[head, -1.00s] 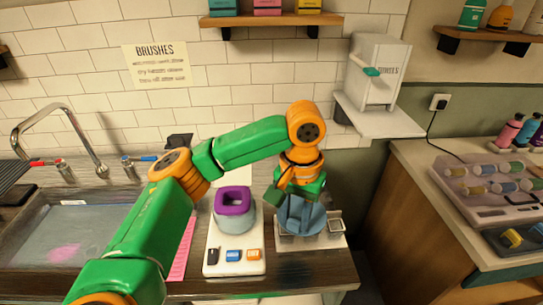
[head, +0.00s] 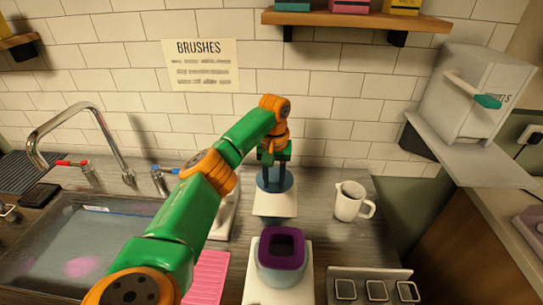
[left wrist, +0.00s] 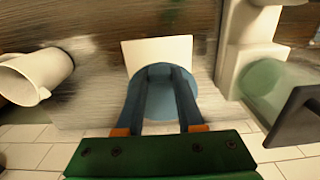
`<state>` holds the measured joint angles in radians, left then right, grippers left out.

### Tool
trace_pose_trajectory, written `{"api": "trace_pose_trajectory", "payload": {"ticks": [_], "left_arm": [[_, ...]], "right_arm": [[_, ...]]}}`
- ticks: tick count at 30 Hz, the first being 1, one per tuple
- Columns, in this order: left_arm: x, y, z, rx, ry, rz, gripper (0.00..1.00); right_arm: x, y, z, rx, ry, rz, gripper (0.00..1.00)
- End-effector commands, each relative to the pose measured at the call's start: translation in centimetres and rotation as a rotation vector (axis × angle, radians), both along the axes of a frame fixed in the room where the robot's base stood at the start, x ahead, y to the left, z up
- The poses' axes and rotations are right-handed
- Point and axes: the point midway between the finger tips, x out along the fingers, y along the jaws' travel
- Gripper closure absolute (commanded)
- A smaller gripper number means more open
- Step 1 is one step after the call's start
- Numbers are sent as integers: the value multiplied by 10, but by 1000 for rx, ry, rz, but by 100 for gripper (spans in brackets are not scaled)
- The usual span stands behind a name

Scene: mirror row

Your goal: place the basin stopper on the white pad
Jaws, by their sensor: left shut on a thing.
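The basin stopper (head: 276,181) is a round blue-grey piece held between the fingers of my left gripper (head: 273,184). It is over the back part of the white pad (head: 275,208), a pale square on the counter by the wall. In the left wrist view the stopper (left wrist: 158,112) sits between the two dark blue fingers of the left gripper (left wrist: 160,88) and covers one edge of the pad (left wrist: 158,49). I cannot tell whether the stopper touches the pad. The fingers hide part of it. My right gripper is not in view.
A white mug (head: 349,201) stands right of the pad. A grey pot with a purple square ring (head: 281,248) stands in front. A rack of small metal cups (head: 375,290) is at front right. The sink (head: 75,245) and tap lie left. Counter between pad and mug is clear.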

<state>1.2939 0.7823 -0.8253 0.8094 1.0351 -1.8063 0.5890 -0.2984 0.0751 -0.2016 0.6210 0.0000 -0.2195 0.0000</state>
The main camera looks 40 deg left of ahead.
Motion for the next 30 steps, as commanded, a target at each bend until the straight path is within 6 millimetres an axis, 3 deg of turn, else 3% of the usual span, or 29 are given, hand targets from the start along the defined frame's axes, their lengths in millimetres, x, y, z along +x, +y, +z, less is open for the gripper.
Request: {"api": "trace_pose_trajectory", "payload": {"ticks": [10, 22, 23, 24, 26, 30], "left_arm": [[-1, -1, -67, 0, 3, 1, 100], [0, -1, -75, 0, -1, 0, 100], [0, -1, -74, 0, -1, 0, 58], [0, -1, -74, 0, -1, 0, 47], [0, -1, -74, 1, -1, 0, 34], [0, -1, -74, 1, -1, 0, 34]], "right_arm": [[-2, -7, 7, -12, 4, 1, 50], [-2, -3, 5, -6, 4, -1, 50], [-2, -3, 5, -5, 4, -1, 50], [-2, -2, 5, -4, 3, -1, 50], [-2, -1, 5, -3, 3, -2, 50], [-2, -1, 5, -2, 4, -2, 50]]}}
